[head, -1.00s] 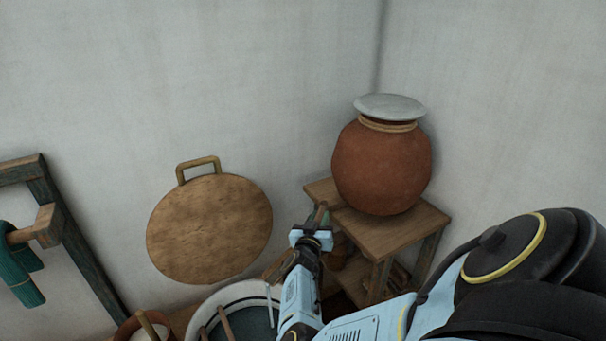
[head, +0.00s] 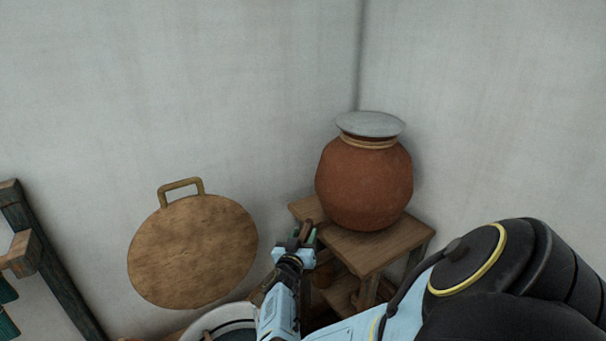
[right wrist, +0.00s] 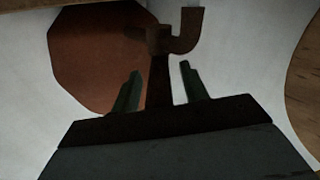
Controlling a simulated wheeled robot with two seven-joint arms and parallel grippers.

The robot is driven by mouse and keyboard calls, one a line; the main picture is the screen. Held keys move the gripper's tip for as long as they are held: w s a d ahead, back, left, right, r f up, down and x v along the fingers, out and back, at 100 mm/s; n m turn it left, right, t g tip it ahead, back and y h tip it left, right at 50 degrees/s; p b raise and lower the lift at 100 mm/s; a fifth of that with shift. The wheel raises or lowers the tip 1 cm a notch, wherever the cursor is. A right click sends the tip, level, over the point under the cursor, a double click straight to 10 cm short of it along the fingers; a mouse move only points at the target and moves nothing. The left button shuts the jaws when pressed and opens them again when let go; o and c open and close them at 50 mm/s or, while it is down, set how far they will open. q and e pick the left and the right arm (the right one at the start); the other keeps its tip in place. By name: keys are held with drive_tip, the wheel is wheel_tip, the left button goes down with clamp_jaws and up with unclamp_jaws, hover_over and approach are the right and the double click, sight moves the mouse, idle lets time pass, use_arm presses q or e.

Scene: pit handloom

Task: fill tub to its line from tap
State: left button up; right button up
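The clay pot (head: 365,182) stands on a wooden stand with a grey lid on top. A brown tap (right wrist: 188,32) with a hooked spout and a straight bar shows in the right wrist view, in front of the pot. My right gripper (head: 303,236) is at the tap, left of the pot. In the right wrist view its two dark green fingers (right wrist: 160,88) are apart. The tap's bar lies between them with a visible gap on each side. The tub (head: 214,318) shows only its pale rim and dark inside at the bottom edge. Its line and water level cannot be made out.
The wooden stand (head: 378,247) has a lower shelf with dark items, partly hidden by my arm. A round wooden board (head: 193,252) with a handle leans on the wall at left. A dark wooden frame (head: 48,268) stands at far left. My right arm covers the lower right.

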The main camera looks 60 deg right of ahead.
drive_tip(key=p+v, duration=0.5)
drive_tip(key=v, duration=0.7)
idle(6.0)
